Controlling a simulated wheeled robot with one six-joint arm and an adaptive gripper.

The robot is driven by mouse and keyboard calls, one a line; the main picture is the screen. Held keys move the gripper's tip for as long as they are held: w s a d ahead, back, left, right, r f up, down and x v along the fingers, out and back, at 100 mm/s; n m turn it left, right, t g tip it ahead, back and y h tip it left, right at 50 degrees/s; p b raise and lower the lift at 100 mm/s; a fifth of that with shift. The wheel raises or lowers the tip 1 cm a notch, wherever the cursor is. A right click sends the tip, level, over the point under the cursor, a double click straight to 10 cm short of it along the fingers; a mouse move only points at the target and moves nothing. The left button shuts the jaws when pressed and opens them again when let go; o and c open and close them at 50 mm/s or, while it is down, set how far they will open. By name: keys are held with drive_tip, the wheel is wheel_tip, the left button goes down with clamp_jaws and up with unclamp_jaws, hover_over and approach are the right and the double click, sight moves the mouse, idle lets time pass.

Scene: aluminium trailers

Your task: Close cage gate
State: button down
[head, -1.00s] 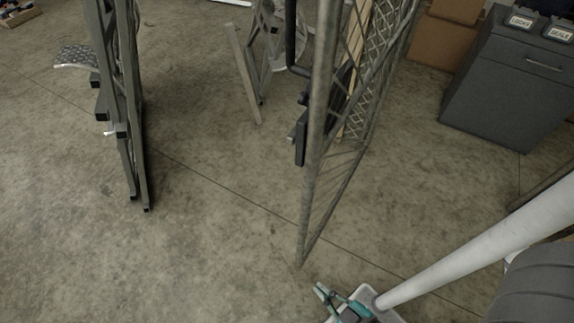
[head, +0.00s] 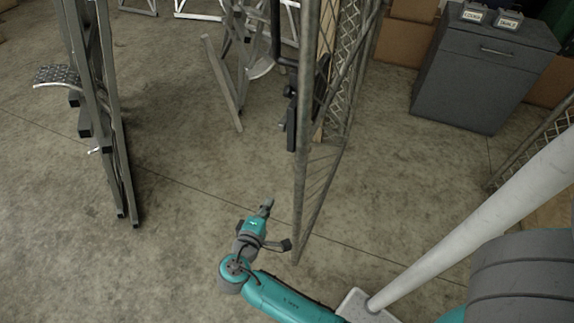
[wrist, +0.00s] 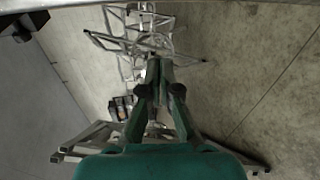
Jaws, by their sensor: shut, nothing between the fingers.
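The cage gate (head: 300,170), a metal tube frame with wire mesh, stands in the middle of the head view, seen nearly edge-on. A dark latch or handle piece (head: 291,123) is on its near edge. My gripper (head: 266,204) is low, just left of the gate's near upright, with a visible gap in the picture; I cannot tell the depth between them. Its fingers are shut and empty. In the wrist view my gripper (wrist: 160,72) points across the floor towards metal frames, and the gate is not clearly identifiable there.
A tall metal ladder-like frame (head: 108,140) stands at left, with bare concrete floor between it and the gate. A grey cabinet (head: 485,85) and cardboard boxes (head: 405,40) are behind at right. Another mesh panel (head: 545,140) stands at the right edge.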

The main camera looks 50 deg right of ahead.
drive_tip(key=w+a+r+m+g+h, duration=0.3)
drive_tip(key=r+m+g+h, duration=0.15)
drive_tip(key=r, duration=0.55)
drive_tip(key=s+d, duration=0.3)
drive_tip(key=d, duration=0.8)
drive_tip(key=shift+d+g+y, duration=0.3)
drive_tip(key=shift+g+y, duration=0.05)
